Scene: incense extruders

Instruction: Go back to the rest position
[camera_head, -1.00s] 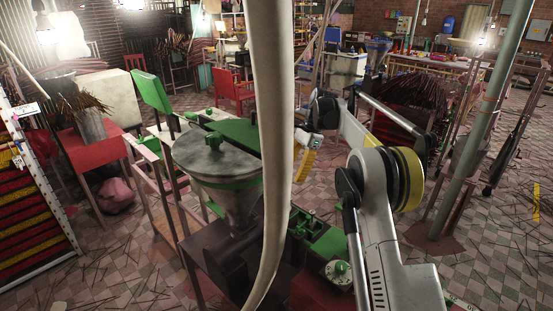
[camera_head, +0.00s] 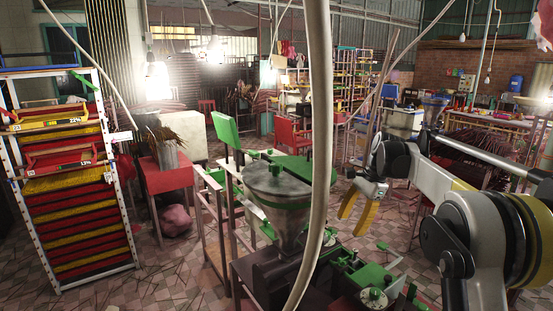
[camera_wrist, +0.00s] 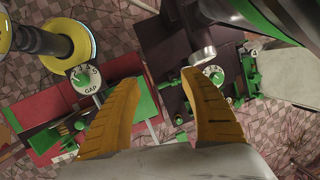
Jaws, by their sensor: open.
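My gripper (camera_head: 358,208) shows in the head view right of the incense extruder, with its two yellow fingers apart and nothing between them. The extruder has a grey metal hopper (camera_head: 277,196) with a green rim, on a dark base (camera_head: 270,284). Green parts (camera_head: 370,280) sit at its right side. In the wrist view, the open yellow fingers of my gripper (camera_wrist: 160,95) hang over the machine. A dial marked GAP (camera_wrist: 84,78) lies left of the fingers, and a second round dial (camera_wrist: 213,75) lies beyond the right finger.
A rack of red and yellow trays (camera_head: 78,200) stands at the left. A red table (camera_head: 165,176) holds a bundle of sticks (camera_head: 158,145). A pink sack (camera_head: 177,221) lies on the checkered floor (camera_head: 170,262). A pale curved hose crosses the head view's middle.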

